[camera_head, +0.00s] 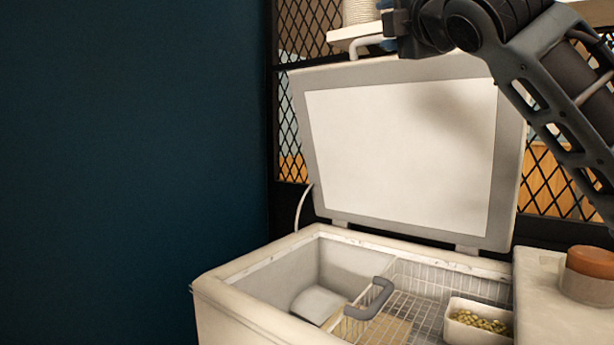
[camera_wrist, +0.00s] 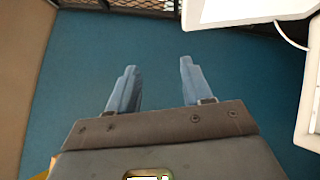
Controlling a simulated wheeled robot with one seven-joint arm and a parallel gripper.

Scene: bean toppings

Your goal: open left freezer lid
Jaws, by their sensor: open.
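The left freezer lid (camera_head: 400,155) is raised and leans back, its pale inner panel facing the head view. A pale part of it also shows at the top right of the wrist view (camera_wrist: 245,10). The freezer (camera_head: 255,262) below is uncovered, and its inside shows. My gripper (camera_wrist: 158,80) is open in the wrist view, with nothing between its two blue-grey fingers. In the head view my gripper (camera_head: 387,42) is at the lid's top edge, near a pale handle (camera_head: 352,46). I cannot tell whether they touch.
Inside the freezer are a wire basket (camera_head: 420,290) with a grey handle (camera_head: 370,300) and a white container (camera_head: 478,322) of green pieces. A round brown-lidded jar (camera_head: 590,272) stands on the pale surface at right. A dark blue wall (camera_head: 130,170) fills the left; black mesh stands behind the lid.

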